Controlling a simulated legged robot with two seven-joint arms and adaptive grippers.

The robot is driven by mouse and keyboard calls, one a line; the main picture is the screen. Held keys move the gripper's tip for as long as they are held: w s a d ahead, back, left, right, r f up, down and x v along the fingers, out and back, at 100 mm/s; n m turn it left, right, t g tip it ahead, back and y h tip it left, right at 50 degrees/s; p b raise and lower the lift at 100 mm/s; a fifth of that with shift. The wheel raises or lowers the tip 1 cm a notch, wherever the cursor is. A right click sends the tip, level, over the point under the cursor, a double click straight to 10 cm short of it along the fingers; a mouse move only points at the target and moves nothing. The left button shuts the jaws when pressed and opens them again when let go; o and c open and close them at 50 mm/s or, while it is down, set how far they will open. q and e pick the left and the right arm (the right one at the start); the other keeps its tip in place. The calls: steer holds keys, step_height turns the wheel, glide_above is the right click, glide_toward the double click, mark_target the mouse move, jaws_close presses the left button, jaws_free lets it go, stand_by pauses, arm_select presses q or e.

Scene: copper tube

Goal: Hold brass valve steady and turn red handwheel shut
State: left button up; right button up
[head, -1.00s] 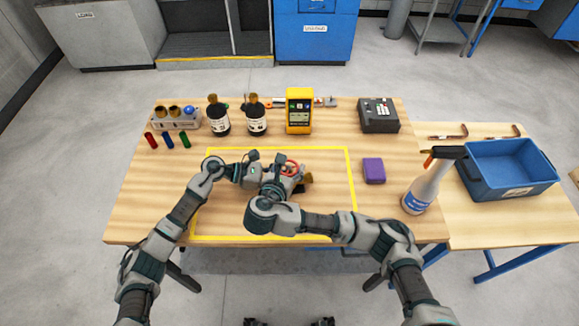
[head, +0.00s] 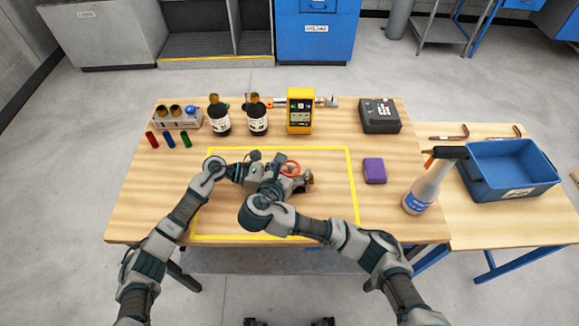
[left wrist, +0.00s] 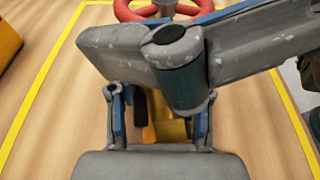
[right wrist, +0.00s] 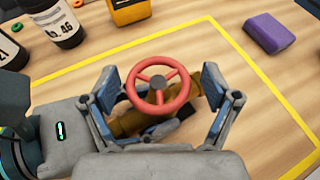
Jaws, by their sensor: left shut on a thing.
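The brass valve (right wrist: 130,122) lies inside the yellow-taped area, mostly hidden by my grippers; a bit of brass shows in the left wrist view (left wrist: 168,128). Its red handwheel (right wrist: 158,85) faces up in the right wrist view, and also shows in the head view (head: 290,168). My left gripper (left wrist: 160,115) is shut on the brass valve from the left. My right gripper (right wrist: 158,88) is open, with one finger on each side of the handwheel; a gap shows at the right finger. Its body covers part of the left wrist view.
A purple block (head: 374,171) and a spray bottle (head: 425,188) stand to the right. Dark bottles (head: 220,116), a yellow meter (head: 299,110) and a grey keypad box (head: 380,115) line the back. A blue bin (head: 508,170) sits on the side table. The right of the taped area is clear.

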steer(key=shift+a, duration=0.15)
steer(key=shift+s+a+r, duration=0.1)
steer(key=shift+s+a, duration=0.05)
steer(key=shift+s, duration=0.15)
arm_select(q)
steer(key=shift+r, duration=0.1)
arm_select(e)
steer(key=v, duration=1.1)
